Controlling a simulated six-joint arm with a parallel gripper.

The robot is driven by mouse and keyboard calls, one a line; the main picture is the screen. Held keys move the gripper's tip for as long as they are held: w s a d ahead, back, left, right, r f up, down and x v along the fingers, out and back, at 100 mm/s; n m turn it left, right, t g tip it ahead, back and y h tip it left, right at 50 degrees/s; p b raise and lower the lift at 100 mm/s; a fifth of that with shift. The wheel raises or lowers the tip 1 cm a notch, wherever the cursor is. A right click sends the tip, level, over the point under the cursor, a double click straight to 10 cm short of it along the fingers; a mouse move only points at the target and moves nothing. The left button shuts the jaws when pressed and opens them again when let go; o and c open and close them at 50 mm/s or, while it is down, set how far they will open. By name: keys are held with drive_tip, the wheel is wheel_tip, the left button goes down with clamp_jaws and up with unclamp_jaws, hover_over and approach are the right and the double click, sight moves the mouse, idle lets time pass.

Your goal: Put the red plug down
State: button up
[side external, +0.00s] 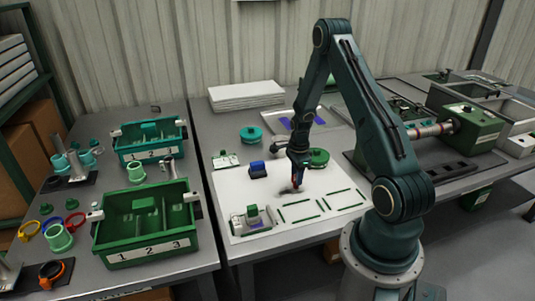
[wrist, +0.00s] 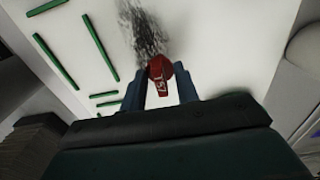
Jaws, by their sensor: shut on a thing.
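The red plug (wrist: 159,82) shows between the two blue fingers of my gripper (wrist: 165,90) in the wrist view, with light markings on its face. My gripper is shut on it. In the side external view my gripper (side external: 297,178) points down over the white board (side external: 235,200), and only a little of the red plug (side external: 295,185) shows at the fingertips. A dark grey smudge lies on the board by the plug. I cannot tell whether the plug touches the board.
Green strips (side external: 297,203) mark slots on the board. A blue block (side external: 258,169) stands left of my gripper and a green round part (side external: 318,158) close behind it on the right. Green bins (side external: 145,255) labelled with numbers stand on the left table. The board's front left holds a small fixture (side external: 250,220).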

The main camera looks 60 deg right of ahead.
drive_tip(key=o, duration=1)
drive_tip(key=shift+r, duration=0.15)
drive_tip(key=shift+r, duration=5.95)
